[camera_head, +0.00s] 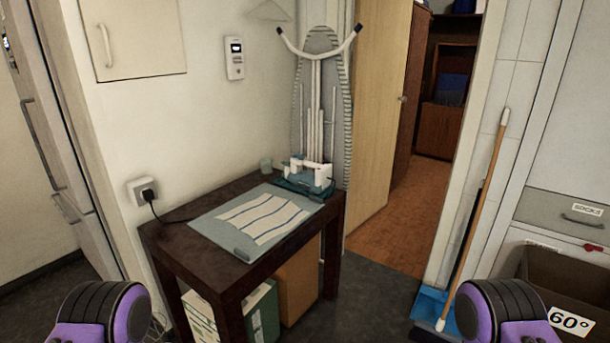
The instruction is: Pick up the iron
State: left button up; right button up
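A dark wooden table (220,275) stands against the wall in the middle of the view. A white and teal object (310,177) sits on its back right corner; it looks like the iron, perhaps on a teal base, but its details are too small to be sure. A grey-blue mat (215,232) with a striped cloth (262,217) on it lies in front of that object. Purple and black rounded parts of my two arms show at the bottom left and bottom right, well short of the table. Neither gripper's fingers show.
An ironing board (341,110) leans upright behind the table. A plugged-in cord (152,207) runs from the wall socket onto the table. Boxes (297,280) stand underneath. A broom (480,210) and a bin (565,285) marked 60° are at the right. The doorway floor is clear.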

aim_at(315, 183)
jog(key=z, duration=1.05)
jog(key=k, duration=1.3)
jog(key=z, duration=0.85)
jog(key=i, duration=1.6)
jog(key=u, duration=0.75)
jog(key=i, duration=1.45)
jog(key=u, duration=1.75)
jog(key=i, duration=0.85)
jog(key=u, duration=1)
